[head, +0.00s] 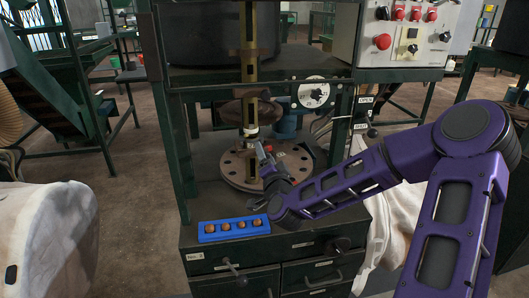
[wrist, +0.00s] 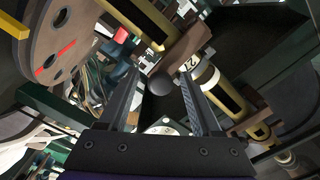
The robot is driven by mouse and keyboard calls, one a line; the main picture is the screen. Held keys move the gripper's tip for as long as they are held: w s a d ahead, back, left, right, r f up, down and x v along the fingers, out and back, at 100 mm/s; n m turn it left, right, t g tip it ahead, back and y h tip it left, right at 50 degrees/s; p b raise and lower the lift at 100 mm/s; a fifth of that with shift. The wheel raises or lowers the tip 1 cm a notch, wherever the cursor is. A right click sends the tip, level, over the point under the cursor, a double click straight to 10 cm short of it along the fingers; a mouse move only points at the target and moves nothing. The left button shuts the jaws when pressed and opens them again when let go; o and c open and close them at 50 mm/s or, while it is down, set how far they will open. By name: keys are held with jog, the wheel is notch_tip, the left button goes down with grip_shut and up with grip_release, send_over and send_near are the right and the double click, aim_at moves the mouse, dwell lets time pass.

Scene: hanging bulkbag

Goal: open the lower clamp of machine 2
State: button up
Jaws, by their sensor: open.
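In the wrist view a brown block (wrist: 188,55) with a partly readable white label starting with 2 sits across a brass tube (wrist: 222,92). It looks like a clamp; I cannot tell from the label alone that it is the lower one. A dark round knob (wrist: 160,84) shows between the fingers of my gripper (wrist: 162,76), which is open. I cannot tell whether either finger touches the knob. In the head view my gripper (head: 264,152) is beside the brass column (head: 250,70), just above the round brown plate (head: 238,172). The clamp is mostly hidden there.
A blue tray (head: 208,238) with several round brown pieces lies on the cabinet top at the front. A dial gauge (head: 314,93) and a control box (head: 405,60) stand to the right. Green posts (head: 173,130) frame the machine.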

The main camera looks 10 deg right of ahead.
grip_shut()
dwell(0.4)
dwell(1.1)
